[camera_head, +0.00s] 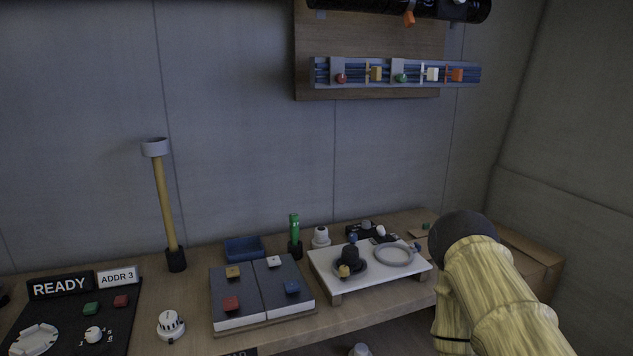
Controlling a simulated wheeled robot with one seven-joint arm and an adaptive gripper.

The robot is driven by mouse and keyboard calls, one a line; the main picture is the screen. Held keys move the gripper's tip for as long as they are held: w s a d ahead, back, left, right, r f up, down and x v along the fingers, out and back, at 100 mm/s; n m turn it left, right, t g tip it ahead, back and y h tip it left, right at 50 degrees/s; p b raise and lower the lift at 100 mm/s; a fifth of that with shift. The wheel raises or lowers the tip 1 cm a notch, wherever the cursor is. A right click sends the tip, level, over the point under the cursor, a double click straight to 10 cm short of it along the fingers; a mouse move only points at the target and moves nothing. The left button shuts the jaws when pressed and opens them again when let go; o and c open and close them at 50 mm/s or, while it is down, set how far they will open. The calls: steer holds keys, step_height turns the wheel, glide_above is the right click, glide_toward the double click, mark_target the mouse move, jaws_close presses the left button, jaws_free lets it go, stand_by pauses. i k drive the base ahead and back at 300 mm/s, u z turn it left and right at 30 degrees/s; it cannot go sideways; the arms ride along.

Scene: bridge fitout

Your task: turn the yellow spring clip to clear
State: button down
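A blue-grey rail (330,78) with dark blue lines along it hangs high on a brown wall board. A small yellow block-like clip (376,74) sits on the rail, between a red knob and a green knob. It looks like the yellow spring clip, but it is too small to tell which way it is turned. Another small yellow piece (344,271) sits at the front of a black round part on the white raised board. My arm shows at the lower right, apart from the rail. My gripper is not in view.
An orange clip (457,75) and a white clip (432,74) sit further right on the rail. A black cylinder (440,8) runs above it. The bench holds a white raised board (335,287), a grey two-panel block (240,297) and a tall yellow-handled tool (164,205). The wall left of the rail is clear.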

mark_target(344, 272)
steer(key=z, duration=1.1)
steer(key=k, duration=0.95)
steer(key=u, duration=1.65)
steer(key=i, duration=0.5)
steer(key=z, duration=0.05)
